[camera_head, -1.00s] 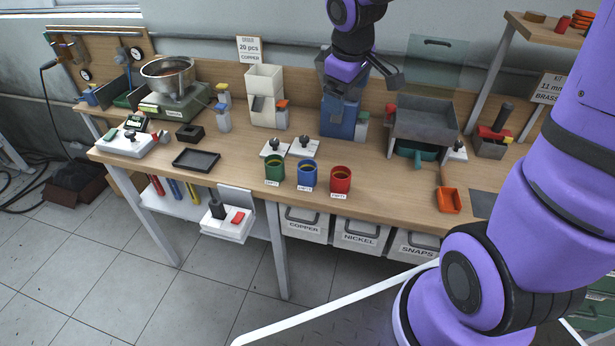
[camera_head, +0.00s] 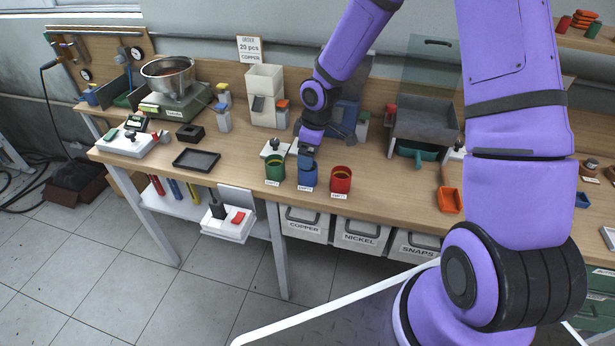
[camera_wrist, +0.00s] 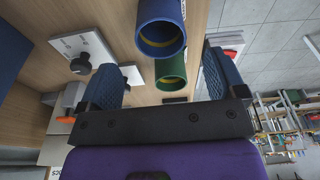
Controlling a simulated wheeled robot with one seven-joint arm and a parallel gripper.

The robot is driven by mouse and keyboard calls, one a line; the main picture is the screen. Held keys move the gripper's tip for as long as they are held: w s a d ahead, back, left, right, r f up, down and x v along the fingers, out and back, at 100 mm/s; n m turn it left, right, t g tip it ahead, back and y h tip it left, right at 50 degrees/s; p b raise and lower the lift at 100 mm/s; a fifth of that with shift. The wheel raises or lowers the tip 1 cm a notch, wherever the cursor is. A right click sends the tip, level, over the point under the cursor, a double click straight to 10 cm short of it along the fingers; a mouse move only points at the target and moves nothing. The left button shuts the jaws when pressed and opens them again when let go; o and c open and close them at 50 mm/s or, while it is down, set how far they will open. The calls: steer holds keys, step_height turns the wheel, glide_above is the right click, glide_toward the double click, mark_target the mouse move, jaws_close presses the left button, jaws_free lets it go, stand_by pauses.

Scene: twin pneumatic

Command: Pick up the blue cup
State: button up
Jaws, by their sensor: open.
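The blue cup (camera_head: 307,178) stands upright on the wooden workbench between the green cup (camera_head: 274,170) and the red cup (camera_head: 341,180). My gripper (camera_head: 307,154) is at the cup's rim in the head view and hides part of its top. In the wrist view, the fingers of my gripper (camera_wrist: 163,78) are spread apart with nothing between them. The blue cup (camera_wrist: 160,28) shows there just beyond the fingertips, roughly in line with the gap. The green cup (camera_wrist: 171,72) shows behind it. I cannot tell whether a finger touches the blue cup.
White plates with black knobs (camera_head: 275,148) lie just behind the cups. A black tray (camera_head: 196,159) is to the left and an orange bin (camera_head: 450,200) to the right. A grey hopper (camera_head: 425,122) stands at the back right. The bench front edge is close to the cups.

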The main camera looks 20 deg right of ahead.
mark_target(307, 175)
steer(key=shift+w+a+f, duration=0.1)
steer(key=shift+a+f, duration=0.05)
steer(key=shift+f, duration=1.85)
steer(key=shift+a+f, duration=0.1)
steer(key=shift+f, duration=1.85)
steer(key=c, duration=1.1)
